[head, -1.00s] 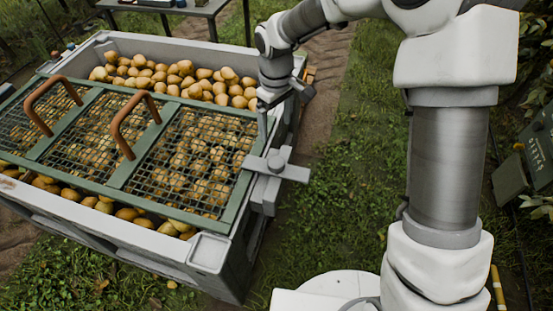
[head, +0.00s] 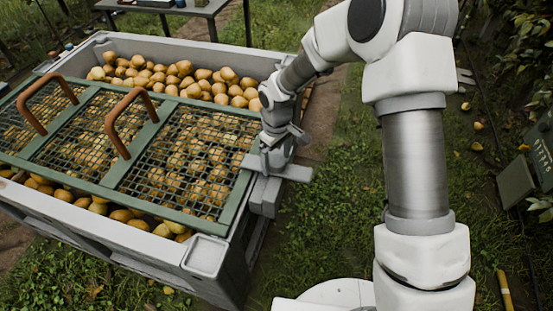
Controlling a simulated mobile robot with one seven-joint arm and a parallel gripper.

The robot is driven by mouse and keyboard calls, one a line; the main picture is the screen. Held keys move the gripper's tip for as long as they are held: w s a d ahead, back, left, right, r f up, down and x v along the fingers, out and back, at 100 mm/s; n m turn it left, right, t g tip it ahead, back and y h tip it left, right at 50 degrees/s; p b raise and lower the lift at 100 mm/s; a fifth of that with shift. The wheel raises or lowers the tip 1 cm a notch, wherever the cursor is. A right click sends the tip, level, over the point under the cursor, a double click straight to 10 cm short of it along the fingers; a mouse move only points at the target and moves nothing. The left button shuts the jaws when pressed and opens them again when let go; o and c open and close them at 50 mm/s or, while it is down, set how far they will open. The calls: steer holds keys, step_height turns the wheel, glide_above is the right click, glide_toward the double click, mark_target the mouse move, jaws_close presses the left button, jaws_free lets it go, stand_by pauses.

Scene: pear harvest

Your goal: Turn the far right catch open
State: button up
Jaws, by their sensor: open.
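The grey catch (head: 296,173) sits on the right rim of the bin, a flat bar lying across the edge of the green mesh lid (head: 190,218). One end of the bar reaches over the lid frame and the other sticks out past the bin wall. My gripper (head: 277,158) is right over the catch's middle, pointing down, with its fingers at or around the raised knob. The knob is mostly hidden by the gripper, and I cannot tell whether the fingers touch it. The gripper is open.
The grey bin (head: 205,255) is full of pears (head: 172,83), bare at the back beyond the lid. Two brown handles (head: 130,125) stand up from the lid. A table (head: 185,8) stands behind.

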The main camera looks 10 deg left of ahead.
steer(key=shift+c, duration=0.4)
jaws_close()
stand_by(0.4)
steer(key=m, duration=0.4)
steer(key=shift+m, duration=0.3)
steer(key=m, duration=0.4)
steer(key=shift+r+m, duration=0.1)
steer(key=shift+m, duration=0.2)
steer(key=m+p, duration=0.1)
steer(key=m, duration=0.3)
steer(key=shift+m, duration=0.3)
steer(key=shift+m+p, duration=0.8)
steer(key=shift+m, duration=1.3)
